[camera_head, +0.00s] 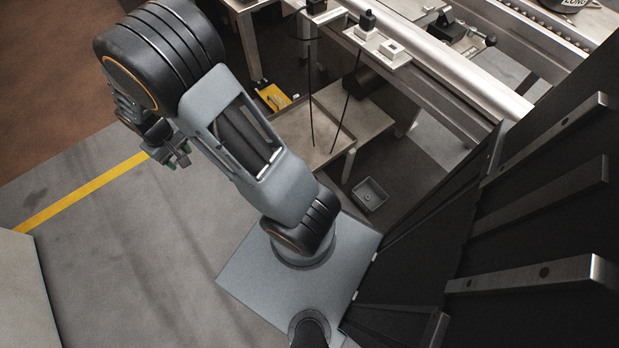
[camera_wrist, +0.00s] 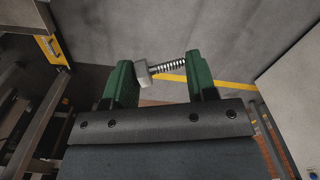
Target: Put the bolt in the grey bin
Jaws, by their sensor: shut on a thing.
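The bolt (camera_wrist: 168,68) shows in the wrist view, with a pale block-like head near the left green finger and a threaded shank reaching toward the right finger. My gripper (camera_wrist: 163,77) is shut on it, the bolt lying across between the fingers. In the head view my gripper (camera_head: 179,158) hangs over the grey floor at the left; the bolt cannot be made out there. The small grey bin (camera_head: 377,204) stands low, right of my arm, beside the conveyor frame. It looks empty. My gripper is well apart from it.
A low table (camera_head: 318,157) with thin dark rods above it stands behind my arm. A yellow case (camera_head: 273,97) lies near it. A metal conveyor frame (camera_head: 455,72) and a black ribbed panel (camera_head: 545,215) fill the right. Open floor (camera_head: 130,250) lies at left, with a yellow line.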

